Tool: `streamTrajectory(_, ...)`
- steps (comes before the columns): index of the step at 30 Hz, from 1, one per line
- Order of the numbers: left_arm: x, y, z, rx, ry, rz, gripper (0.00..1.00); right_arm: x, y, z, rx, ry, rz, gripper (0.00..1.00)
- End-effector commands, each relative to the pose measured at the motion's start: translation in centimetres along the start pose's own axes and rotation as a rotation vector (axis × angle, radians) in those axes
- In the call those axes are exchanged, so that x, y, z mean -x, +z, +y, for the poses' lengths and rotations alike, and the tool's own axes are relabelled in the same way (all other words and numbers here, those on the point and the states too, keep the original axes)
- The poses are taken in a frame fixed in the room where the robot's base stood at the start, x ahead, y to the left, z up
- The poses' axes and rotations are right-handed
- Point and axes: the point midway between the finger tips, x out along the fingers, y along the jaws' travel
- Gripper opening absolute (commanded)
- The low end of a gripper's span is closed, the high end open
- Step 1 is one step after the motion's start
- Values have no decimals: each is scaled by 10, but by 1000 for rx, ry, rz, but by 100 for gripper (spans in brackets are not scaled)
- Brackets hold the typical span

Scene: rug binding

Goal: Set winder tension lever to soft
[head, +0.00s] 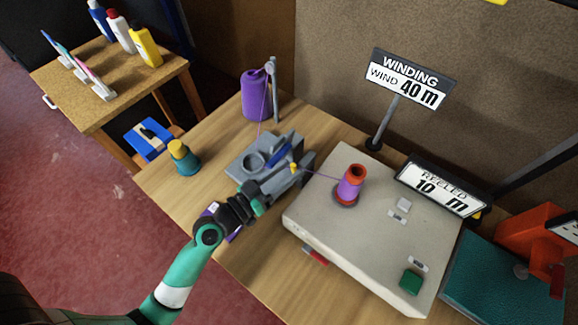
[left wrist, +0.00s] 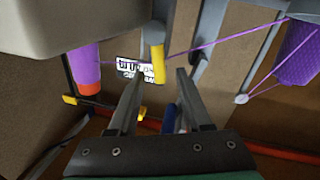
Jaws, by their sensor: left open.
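The grey thread-tension device (head: 245,168) stands on the wooden table, with a small yellow-tipped piece (head: 293,167) that looks like its lever, and a blue piece (head: 278,154) beside it. My left gripper (head: 289,180) reaches in from the front left, just short of the yellow piece. In the left wrist view, the yellow piece (left wrist: 157,58) shows upright just past and between the open fingertips (left wrist: 160,77), with no clear contact. The gap between the fingers is empty. Any soft marking cannot be read. My right gripper is not in view.
Purple thread runs from the purple cone (head: 255,97) past the device to the red-and-purple bobbin (head: 350,185) on the cream winder (head: 330,235). A yellow-topped teal bottle (head: 184,158) stands left. Signs (head: 408,78) rise behind. Open table lies at front left.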

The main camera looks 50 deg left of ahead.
Motion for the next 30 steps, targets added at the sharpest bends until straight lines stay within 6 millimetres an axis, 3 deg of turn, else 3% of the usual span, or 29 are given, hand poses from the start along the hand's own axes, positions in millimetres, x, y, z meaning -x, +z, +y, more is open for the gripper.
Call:
streamTrajectory(3, -9, 0, 1, 0, 1, -1, 49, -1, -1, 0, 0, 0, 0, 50)
streamTrajectory(11, -10, 0, 0, 0, 1, 0, 49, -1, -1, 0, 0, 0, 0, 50)
streamTrajectory(19, -10, 0, 0, 0, 1, 0, 1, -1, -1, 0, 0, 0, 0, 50)
streamTrajectory(26, -10, 0, 0, 0, 1, 0, 0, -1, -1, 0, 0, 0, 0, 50)
streamTrajectory(30, -9, 6, -6, 70, 1, 16, 0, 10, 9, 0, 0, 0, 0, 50)
